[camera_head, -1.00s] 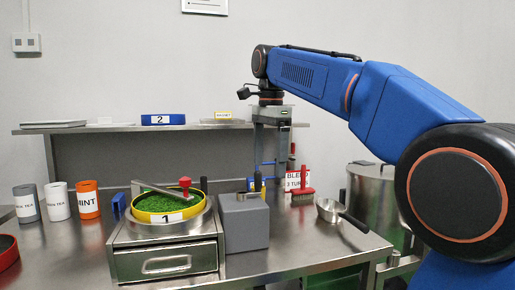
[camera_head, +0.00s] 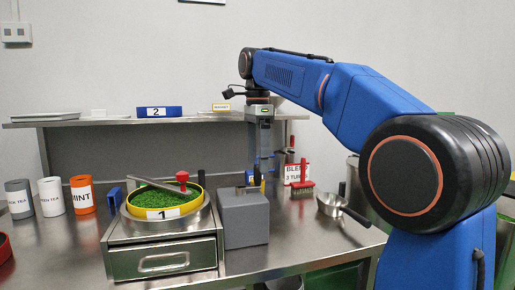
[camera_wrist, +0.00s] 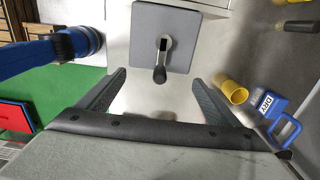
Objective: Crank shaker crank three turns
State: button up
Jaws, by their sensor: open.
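A grey box (camera_head: 243,222) stands to the right of the sieve unit and carries a small crank (camera_head: 248,187) on top. In the wrist view the grey box (camera_wrist: 176,22) shows from above, with the dark crank knob (camera_wrist: 159,74) pointing toward my gripper. My gripper (camera_wrist: 158,80) is open and empty, with a finger on each side of the knob in that view. I cannot tell how high it is above the knob. In the head view my gripper (camera_head: 259,174) hangs at the box's right rear, fingers pointing down.
A yellow-rimmed sieve (camera_head: 163,214) labelled 1 holds green leaves, with a red-knobbed bar (camera_head: 182,176) across it. Cans (camera_head: 82,195) stand left. The shelf (camera_head: 95,123) runs behind.

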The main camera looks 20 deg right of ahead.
aim_at(258, 185)
jog(key=shift+f, duration=2.85)
jog(key=c, duration=2)
jog(key=shift+s, duration=0.1)
